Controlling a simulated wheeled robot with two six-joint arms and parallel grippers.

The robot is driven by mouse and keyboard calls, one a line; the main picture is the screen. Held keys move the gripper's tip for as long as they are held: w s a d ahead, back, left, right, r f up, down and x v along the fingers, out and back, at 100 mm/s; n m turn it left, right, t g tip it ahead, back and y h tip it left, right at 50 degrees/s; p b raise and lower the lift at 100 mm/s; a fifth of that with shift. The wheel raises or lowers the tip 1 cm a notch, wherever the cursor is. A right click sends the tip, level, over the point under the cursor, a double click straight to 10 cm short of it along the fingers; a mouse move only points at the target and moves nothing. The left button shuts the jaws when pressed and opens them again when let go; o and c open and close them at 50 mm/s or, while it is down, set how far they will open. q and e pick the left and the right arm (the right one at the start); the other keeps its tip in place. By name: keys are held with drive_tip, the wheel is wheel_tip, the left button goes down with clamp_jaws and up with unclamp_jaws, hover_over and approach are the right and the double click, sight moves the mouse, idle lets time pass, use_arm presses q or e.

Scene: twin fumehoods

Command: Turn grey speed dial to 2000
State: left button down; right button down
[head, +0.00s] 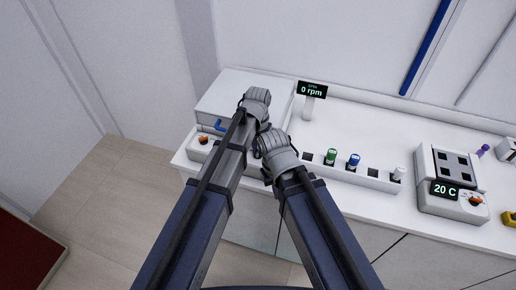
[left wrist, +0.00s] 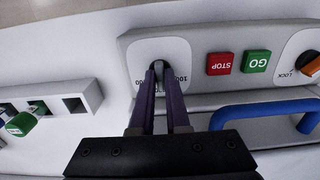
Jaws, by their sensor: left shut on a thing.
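The grey speed dial sits on the white front panel (left wrist: 130,45), with printed numbers partly showing on both sides of it. My left gripper (left wrist: 158,68) is shut on the dial, one dark purple finger on either side. The fingers and the angle cover most of the dial, so its setting cannot be read. In the head view my arms hide the dial. A small black display (head: 312,89) reads 0 rpm. My right gripper cannot be made out in either view.
A red STOP button (left wrist: 220,64), a green GO button (left wrist: 255,61), an orange LOCK knob (left wrist: 312,67) and a blue handle (left wrist: 262,111) are close by. A rack (head: 318,170) holds capped vials. A device (head: 449,203) reading 20 C stands at the right.

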use_arm(q)
drive_tip(key=c, duration=0.9)
unclamp_jaws()
wheel_tip(320, 180, up, 8)
drive_tip(key=p, duration=0.8)
drive_tip(key=shift+f, duration=0.15)
